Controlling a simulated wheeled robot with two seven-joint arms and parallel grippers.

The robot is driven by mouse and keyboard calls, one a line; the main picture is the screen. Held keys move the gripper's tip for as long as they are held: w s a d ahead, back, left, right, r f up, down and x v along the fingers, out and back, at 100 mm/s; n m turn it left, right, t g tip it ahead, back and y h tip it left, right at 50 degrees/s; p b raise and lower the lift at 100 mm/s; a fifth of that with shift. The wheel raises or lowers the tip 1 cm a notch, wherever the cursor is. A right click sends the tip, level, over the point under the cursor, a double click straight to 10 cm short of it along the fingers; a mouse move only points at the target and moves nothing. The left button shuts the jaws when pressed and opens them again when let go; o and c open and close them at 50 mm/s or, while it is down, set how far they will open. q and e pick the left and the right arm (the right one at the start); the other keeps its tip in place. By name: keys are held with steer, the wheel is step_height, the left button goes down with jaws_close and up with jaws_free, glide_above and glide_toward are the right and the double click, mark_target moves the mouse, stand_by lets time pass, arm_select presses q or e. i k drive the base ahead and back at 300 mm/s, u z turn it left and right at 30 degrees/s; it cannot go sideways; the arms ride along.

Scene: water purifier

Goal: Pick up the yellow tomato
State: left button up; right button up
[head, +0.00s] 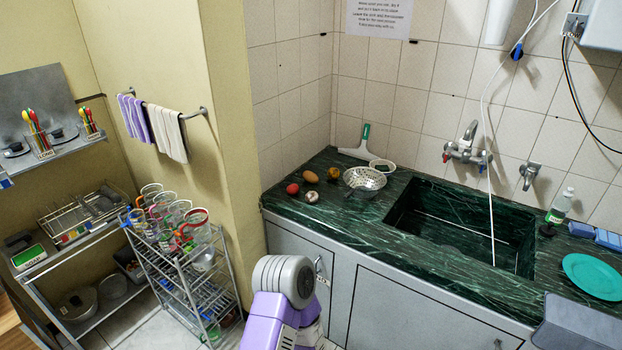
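The yellow tomato (333,174) appears as a small yellow-orange round thing on the dark green marble counter (290,205), left of the sink. It sits just left of a metal colander (365,180). A red tomato-like item (293,188), a brown-orange oval item (310,177) and a whitish round item (312,196) lie close by on its left and front. A purple and grey link of my own arm rises at the bottom middle, below the counter edge. Neither gripper's fingers can be seen.
A sink (460,225) is set in the counter, with a tap (466,145) above. A white bowl (382,165) and squeegee (358,148) stand behind the colander. A bottle (561,205) and teal plate (594,276) are at right. A wire rack with jugs (190,265) stands left.

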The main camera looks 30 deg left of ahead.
mark_target(333, 173)
steer(key=u, duration=1.3)
